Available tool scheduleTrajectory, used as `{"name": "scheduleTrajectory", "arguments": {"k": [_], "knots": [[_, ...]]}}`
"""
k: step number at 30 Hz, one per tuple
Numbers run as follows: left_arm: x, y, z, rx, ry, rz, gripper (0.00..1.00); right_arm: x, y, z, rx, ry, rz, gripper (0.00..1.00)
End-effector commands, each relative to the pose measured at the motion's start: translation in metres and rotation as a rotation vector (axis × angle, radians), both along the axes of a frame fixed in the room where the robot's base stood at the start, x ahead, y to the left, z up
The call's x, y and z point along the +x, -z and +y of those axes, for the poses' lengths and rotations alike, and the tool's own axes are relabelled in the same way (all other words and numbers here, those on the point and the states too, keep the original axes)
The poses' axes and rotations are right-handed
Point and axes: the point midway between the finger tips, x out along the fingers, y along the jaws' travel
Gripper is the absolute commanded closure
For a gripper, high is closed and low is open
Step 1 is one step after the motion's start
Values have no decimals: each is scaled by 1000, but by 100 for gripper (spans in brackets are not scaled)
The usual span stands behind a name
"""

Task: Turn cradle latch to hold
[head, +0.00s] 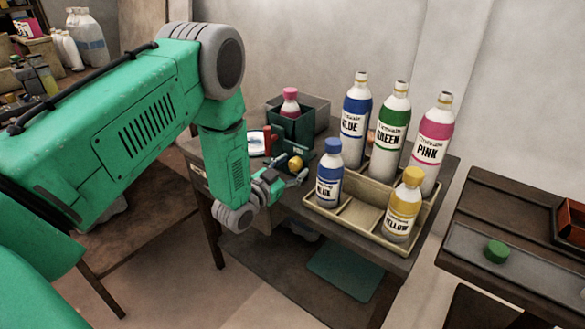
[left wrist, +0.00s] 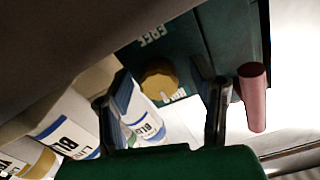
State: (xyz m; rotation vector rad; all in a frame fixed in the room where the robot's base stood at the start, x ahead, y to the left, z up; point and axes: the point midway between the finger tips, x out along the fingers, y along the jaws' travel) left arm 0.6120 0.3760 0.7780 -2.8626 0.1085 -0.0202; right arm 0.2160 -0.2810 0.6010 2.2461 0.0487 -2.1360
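The dark green cradle (head: 290,127) stands on the table and holds a pink-capped bottle (head: 290,103). A round yellow knob (head: 295,163) sits at its front; it also shows in the left wrist view (left wrist: 158,82), between a "FREE" label (left wrist: 150,35) and a second, partly hidden label. I cannot tell which way the latch is set. A red cylinder (head: 267,140) is at the cradle's left side and shows pinkish in the left wrist view (left wrist: 252,97). My left gripper (head: 287,184) is open in front of the knob, its fingers apart and empty. My right gripper is out of view.
A beige tray (head: 355,214) to the right holds several bottles, among them a blue-capped one (head: 329,175) close to my left gripper and a yellow-capped one (head: 403,206). A second table (head: 510,240) with a green cap (head: 497,251) stands at far right.

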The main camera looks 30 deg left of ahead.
Motion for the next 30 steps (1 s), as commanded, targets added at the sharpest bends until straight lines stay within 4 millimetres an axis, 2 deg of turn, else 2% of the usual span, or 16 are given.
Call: {"name": "scheduleTrajectory", "arguments": {"k": [5, 8, 21, 25, 30], "knots": [[-2, 1, -1, -1, 1, 3, 49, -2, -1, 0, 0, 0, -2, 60], [-11, 2, 1, -2, 1, 5, 49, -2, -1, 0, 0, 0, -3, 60], [-97, 3, 8, -3, 0, 5, 49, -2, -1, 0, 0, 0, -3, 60], [-112, 3, 10, -1, -1, 4, 49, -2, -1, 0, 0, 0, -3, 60], [-119, 3, 10, -1, -1, 3, 49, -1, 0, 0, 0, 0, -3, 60]]}}
